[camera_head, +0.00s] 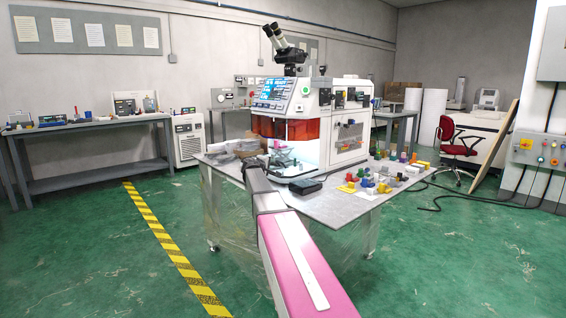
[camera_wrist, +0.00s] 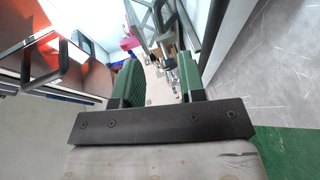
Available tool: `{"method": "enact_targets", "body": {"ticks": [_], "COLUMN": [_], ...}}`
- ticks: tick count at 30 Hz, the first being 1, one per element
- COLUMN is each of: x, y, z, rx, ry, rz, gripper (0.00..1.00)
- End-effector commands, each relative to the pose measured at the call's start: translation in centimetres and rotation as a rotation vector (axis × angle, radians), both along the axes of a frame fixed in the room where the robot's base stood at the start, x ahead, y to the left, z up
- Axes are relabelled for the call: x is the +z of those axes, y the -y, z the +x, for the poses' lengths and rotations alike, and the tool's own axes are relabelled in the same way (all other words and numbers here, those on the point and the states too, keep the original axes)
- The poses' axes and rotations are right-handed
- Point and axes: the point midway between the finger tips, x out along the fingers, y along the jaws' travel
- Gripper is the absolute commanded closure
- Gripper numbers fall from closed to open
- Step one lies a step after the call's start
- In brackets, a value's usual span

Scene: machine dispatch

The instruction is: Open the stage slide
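The white machine with a microscope on top (camera_head: 340,115) stands on the grey table. Its orange-red window (camera_head: 285,128) has a bright open bay below it, where small metal parts (camera_head: 283,160) show. I cannot clearly pick out the stage slide among them. My arm reaches over the table to the front of this bay; my gripper is too small to make out there. In the wrist view my gripper (camera_wrist: 157,75) is open, with its two green fingers apart. A grey metal part (camera_wrist: 168,57) shows beyond and between the fingers; I cannot tell whether it touches them. The orange-red panel (camera_wrist: 55,60) is at left.
Several coloured blocks (camera_head: 383,183) lie on the table's right side. A black flat box (camera_head: 305,187) lies in front of the machine, and clear-wrapped items (camera_head: 236,147) lie left of it. Green floor with a yellow-black stripe (camera_head: 160,230) is free at left.

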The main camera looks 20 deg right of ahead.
Motion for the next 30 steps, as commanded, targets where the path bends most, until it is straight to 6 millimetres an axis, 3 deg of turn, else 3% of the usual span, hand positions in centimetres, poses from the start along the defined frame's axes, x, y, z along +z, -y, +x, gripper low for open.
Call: {"method": "enact_targets", "body": {"ticks": [8,22,30], "x": [-0.2,-1.6,-2.0], "y": [1.0,6.5,7.8], "z": [1.1,6.3,7.3], "rx": [-0.001,-0.001,0.000], "ry": [0.000,0.000,0.000], "rz": [-0.001,-0.001,-0.001], "gripper": [0.63,0.63,0.63]}}
